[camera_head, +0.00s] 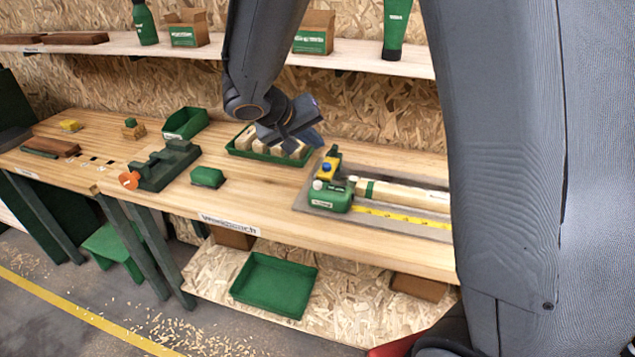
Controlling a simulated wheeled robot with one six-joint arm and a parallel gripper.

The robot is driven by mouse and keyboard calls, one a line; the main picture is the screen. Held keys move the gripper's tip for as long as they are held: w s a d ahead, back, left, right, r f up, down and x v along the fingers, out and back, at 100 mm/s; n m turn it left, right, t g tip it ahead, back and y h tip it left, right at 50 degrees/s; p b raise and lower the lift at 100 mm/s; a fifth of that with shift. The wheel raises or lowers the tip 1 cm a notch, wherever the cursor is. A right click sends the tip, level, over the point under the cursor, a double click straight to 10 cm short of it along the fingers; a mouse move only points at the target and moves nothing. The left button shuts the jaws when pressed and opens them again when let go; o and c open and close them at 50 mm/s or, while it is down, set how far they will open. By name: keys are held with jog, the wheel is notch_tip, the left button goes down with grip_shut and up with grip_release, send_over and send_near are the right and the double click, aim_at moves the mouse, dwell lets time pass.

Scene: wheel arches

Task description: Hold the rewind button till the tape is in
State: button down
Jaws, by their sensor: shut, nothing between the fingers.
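A green tape measure (330,197) sits on a grey mat (301,200) at the right of the workbench. Its yellow tape (402,216) lies drawn out to the right along the mat, and my arm hides its far end. A pale round knob (318,184), perhaps the rewind button, shows on the left of its top.
A light wooden piece with a green band (408,194) lies behind the tape. A green tray (237,152) with pale blocks is beneath my gripper. A green box (207,177) and a dark green vise-like tool (168,165) stand left. Clear bench lies in front.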

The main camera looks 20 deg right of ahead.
notch_tip(320, 180, down, 6)
jog(key=shift+f+b, duration=0.25)
jog(key=shift+b, duration=0.85)
notch_tip(320, 180, down, 2)
jog(key=b, duration=0.3)
jog(key=shift+f, duration=0.15)
jog(key=shift+f+b, duration=0.95)
jog(key=shift+b, duration=0.7)
dwell(1.8)
jog(key=shift+r, duration=0.15)
jog(key=shift+r+p, duration=0.35)
jog(key=shift+r, duration=0.45)
jog(key=shift+r, duration=0.1)
jog(key=shift+r+p, duration=1.15)
jog(key=shift+r, duration=1.25)
